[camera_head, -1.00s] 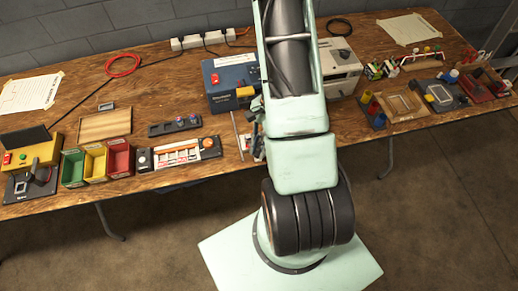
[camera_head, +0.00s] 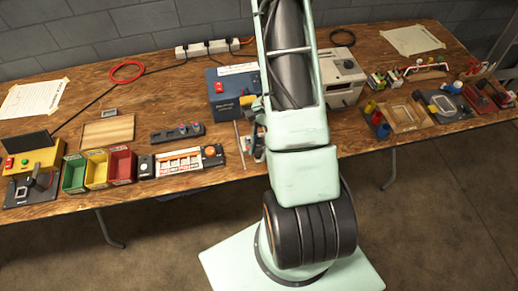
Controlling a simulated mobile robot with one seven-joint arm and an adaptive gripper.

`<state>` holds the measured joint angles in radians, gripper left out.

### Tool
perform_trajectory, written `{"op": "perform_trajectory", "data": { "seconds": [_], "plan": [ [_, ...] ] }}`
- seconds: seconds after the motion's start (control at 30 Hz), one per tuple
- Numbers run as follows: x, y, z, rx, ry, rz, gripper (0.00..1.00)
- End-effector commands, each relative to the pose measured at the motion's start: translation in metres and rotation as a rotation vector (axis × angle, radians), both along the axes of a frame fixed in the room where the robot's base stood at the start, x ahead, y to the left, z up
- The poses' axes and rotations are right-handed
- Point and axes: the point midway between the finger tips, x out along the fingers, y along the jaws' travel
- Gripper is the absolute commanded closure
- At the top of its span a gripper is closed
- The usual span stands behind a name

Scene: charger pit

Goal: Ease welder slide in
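The blue-grey box with a red button, which looks like the welder (camera_head: 228,99), stands at the back middle of the table, just left of my arm. A small yellow block (camera_head: 247,101), possibly its slide, shows at its front right corner. My arm hides the box's right side, so I cannot tell how far in the slide sits. Small dark parts (camera_head: 257,112) show beside the yellow block at my arm's left edge. They may belong to my gripper, but its fingers cannot be made out, nor whether it touches the slide.
Left of the welder are a dark strip with knobs (camera_head: 177,132), a panel (camera_head: 182,162), coloured bins (camera_head: 97,171) and a yellow box (camera_head: 33,157). A beige machine (camera_head: 341,73) stands to the right. A thin rod (camera_head: 239,145) lies in front of the welder.

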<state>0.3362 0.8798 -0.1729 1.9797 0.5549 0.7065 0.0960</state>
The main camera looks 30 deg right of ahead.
Motion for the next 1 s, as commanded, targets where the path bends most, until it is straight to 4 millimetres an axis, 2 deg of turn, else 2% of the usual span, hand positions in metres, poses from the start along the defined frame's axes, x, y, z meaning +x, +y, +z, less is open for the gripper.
{"op": "perform_trajectory", "data": {
  "seconds": [0.17,0.37,1.0],
  "plan": [
    [0.001,-0.001,0.002,0.000,-0.001,0.000,0.76],
    [0.004,-0.006,0.015,-0.001,-0.002,0.001,0.76],
    [0.019,-0.033,0.090,-0.002,-0.003,0.001,0.76]
  ]
}}
